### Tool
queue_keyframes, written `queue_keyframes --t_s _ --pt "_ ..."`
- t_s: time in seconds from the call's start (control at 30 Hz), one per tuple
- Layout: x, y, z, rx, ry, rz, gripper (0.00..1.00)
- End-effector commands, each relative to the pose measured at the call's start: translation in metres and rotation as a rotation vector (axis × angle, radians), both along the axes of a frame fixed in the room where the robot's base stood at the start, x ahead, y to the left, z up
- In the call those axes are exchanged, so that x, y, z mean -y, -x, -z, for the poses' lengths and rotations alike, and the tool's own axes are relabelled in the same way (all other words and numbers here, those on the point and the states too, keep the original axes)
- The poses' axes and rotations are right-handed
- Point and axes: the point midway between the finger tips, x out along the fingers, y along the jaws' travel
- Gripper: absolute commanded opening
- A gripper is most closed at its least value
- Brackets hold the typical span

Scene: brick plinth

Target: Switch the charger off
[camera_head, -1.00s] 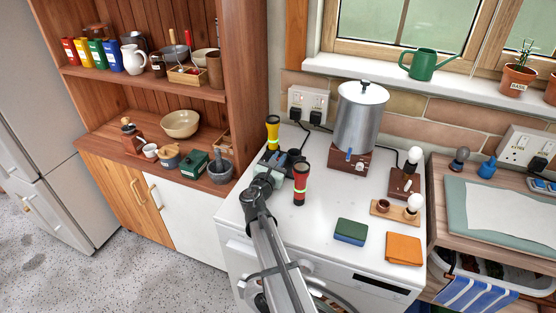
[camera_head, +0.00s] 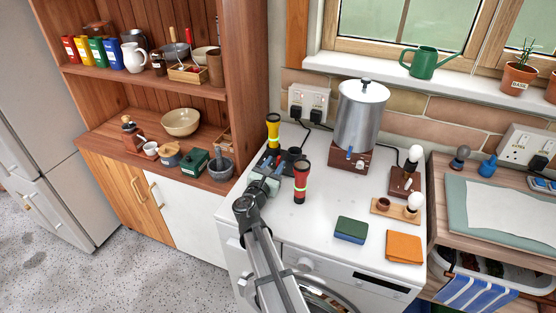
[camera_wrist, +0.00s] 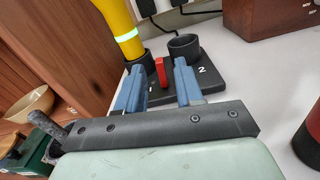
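The charger (camera_wrist: 212,82) is a black base with two round cups marked 1 and 2. It also shows in the head view (camera_head: 292,154), partly behind my gripper. A red switch (camera_wrist: 162,72) stands up between the cups; its on or off position I cannot tell. A yellow torch (camera_wrist: 121,30) stands in cup 1, and cup 2 (camera_wrist: 186,46) is empty. My gripper (camera_head: 265,178) is open and empty at the charger's near side. In the wrist view its blue fingers appear on either side of the switch, with no clear contact.
A red and black torch (camera_head: 301,182) stands on the white top (camera_head: 316,220) right of my gripper. A metal urn (camera_head: 360,115) is behind. A wall socket (camera_head: 309,100) with plugs and red lights is at the back. A green-blue sponge (camera_head: 351,230) and orange cloth (camera_head: 404,247) lie front right.

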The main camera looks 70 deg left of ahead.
Motion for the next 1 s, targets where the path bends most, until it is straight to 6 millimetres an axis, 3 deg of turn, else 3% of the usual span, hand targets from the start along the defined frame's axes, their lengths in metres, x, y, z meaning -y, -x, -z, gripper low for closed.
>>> queue_keyframes --t_s 0.1,0.4,0.6,1.0 --pt "0.022 0.019 0.0 0.0 0.0 -0.003 0.36" --pt "0.056 0.054 0.0 -0.001 0.0 -0.001 0.36" --pt "0.066 0.065 0.0 -0.001 -0.001 0.0 0.36" --pt "0.068 0.067 0.0 -0.001 -0.001 0.0 0.36"
